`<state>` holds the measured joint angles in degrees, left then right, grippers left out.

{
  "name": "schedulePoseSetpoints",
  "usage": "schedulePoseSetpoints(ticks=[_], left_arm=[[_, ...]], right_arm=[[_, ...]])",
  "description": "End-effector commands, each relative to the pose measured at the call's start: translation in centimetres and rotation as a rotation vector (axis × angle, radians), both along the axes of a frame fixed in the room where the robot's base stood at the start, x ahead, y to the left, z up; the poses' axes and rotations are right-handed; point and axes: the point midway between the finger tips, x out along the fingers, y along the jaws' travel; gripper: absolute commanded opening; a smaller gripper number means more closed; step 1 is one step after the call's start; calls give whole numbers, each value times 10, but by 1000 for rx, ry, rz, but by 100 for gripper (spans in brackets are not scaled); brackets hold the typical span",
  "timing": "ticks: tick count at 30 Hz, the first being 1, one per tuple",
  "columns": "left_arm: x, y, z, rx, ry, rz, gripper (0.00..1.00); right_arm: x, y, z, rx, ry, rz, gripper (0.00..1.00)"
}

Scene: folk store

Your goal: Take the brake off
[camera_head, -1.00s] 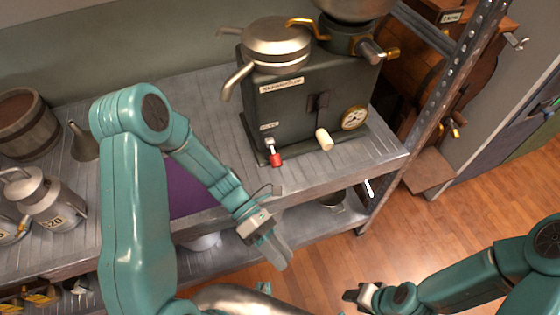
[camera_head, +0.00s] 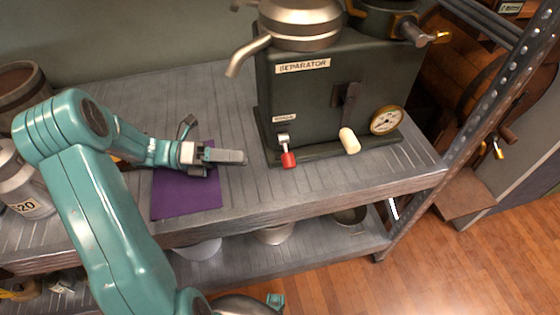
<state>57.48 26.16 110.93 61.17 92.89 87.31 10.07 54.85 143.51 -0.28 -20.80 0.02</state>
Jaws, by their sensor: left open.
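The separator (camera_head: 310,100) is a dark green machine on the metal shelf top, with a "SEPARATOR" label on its front. Its small brake lever has a red tip (camera_head: 289,159) and hangs down at the lower left of the front, under a small label too blurred to read surely. A crank with a cream handle (camera_head: 349,141) and a round gauge (camera_head: 387,120) are to the right. My left gripper (camera_head: 240,157) is open and empty, pointing right, a short gap left of the red tip.
A purple cloth (camera_head: 186,196) lies under my left wrist. A milk can marked 20 (camera_head: 22,185) and a wooden barrel (camera_head: 18,85) stand at the left. A metal upright (camera_head: 480,110) bounds the right end. Bowls sit on the lower shelf (camera_head: 300,243).

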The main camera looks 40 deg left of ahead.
Motion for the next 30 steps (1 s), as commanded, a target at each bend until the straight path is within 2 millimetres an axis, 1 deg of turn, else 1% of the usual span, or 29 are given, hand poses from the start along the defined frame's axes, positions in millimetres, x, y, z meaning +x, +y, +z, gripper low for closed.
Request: schedulePoseSetpoints(ticks=[1,6,9,12,15,18,26,27,30], left_arm=[[6,-10,-1,-2,-1,-7,42],[28,-43,-2,-1,-1,-9,42],[39,-61,-2,-1,-2,-10,42],[48,-74,-1,0,-1,-10,42],[55,-82,-1,0,0,-9,42],[57,-86,-1,-1,0,-9,42],[58,-87,0,0,0,-7,42],[58,-87,0,0,0,-7,29],[58,-87,0,0,0,-7,0]], right_arm=[[0,0,-4,0,0,0,43],[0,0,-11,0,0,0,43],[0,0,-14,0,0,0,43],[0,0,-17,0,0,0,43],[0,0,-18,0,0,0,43],[0,0,-19,0,0,0,43],[0,0,-19,0,0,0,43],[0,0,-19,0,0,0,43],[0,0,-19,0,0,0,43]])
